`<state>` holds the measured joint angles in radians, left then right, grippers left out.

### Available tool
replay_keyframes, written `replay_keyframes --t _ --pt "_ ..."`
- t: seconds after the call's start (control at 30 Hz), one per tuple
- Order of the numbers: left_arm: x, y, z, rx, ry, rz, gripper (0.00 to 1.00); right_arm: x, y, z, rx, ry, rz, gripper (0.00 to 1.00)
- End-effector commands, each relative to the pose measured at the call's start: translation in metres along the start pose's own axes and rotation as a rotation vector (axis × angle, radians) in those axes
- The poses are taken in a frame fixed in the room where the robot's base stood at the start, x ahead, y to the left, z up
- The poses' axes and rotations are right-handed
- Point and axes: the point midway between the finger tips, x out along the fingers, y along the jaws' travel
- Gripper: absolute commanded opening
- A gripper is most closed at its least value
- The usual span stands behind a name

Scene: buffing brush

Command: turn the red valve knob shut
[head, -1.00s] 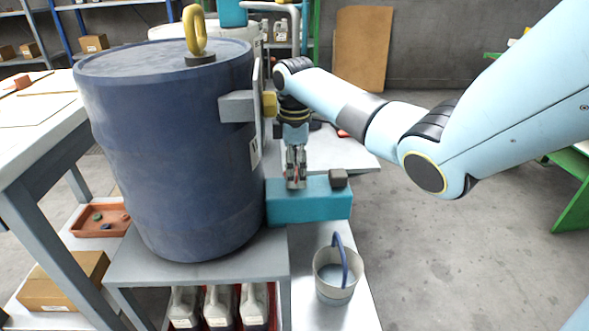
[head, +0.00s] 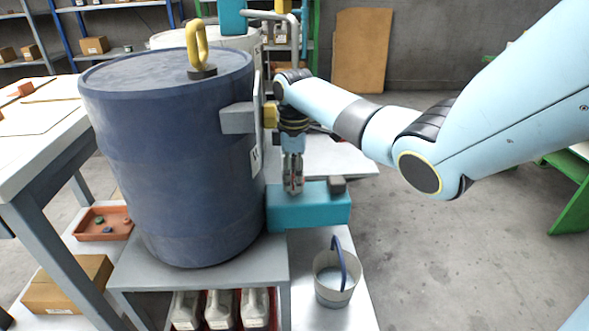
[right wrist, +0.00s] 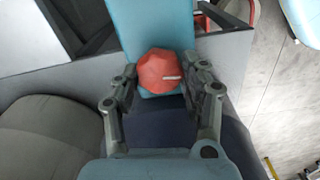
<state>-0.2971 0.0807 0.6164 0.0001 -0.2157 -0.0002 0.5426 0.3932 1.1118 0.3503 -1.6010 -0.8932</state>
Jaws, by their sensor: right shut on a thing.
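The red valve knob (right wrist: 159,72) is faceted, with a white line that points right in the right wrist view. It sits on a teal block (right wrist: 157,25), which also shows in the head view (head: 305,212) beside the blue drum. My right gripper (head: 292,189) points down over the block in the head view. Its fingers (right wrist: 165,88) stand on both sides of the knob in the right wrist view and are shut on it. In the head view the gripper hides most of the knob. My left gripper is not in view.
A large blue drum (head: 180,150) on a grey stand is close left of my right gripper. A small dark block (head: 337,184) sits on the teal block's right end. A bucket (head: 333,285) stands in front. Open floor lies to the right.

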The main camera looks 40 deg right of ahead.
Motion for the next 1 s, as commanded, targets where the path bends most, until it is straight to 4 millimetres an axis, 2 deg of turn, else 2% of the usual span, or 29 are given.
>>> replay_keyframes --t 0.03,0.1,0.4,1.0 --pt "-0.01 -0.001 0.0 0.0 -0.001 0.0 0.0 -0.006 -0.001 -0.001 0.036 0.002 -0.002 0.12" --pt "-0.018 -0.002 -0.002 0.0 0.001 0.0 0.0 -0.007 -0.001 -0.001 0.094 0.002 -0.002 0.12" --pt "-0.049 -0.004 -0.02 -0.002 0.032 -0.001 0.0 -0.006 -0.001 -0.001 0.378 0.001 -0.002 0.12" --pt "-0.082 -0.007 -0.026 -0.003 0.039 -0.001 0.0 -0.003 0.0 -0.001 0.948 0.001 -0.001 0.12"
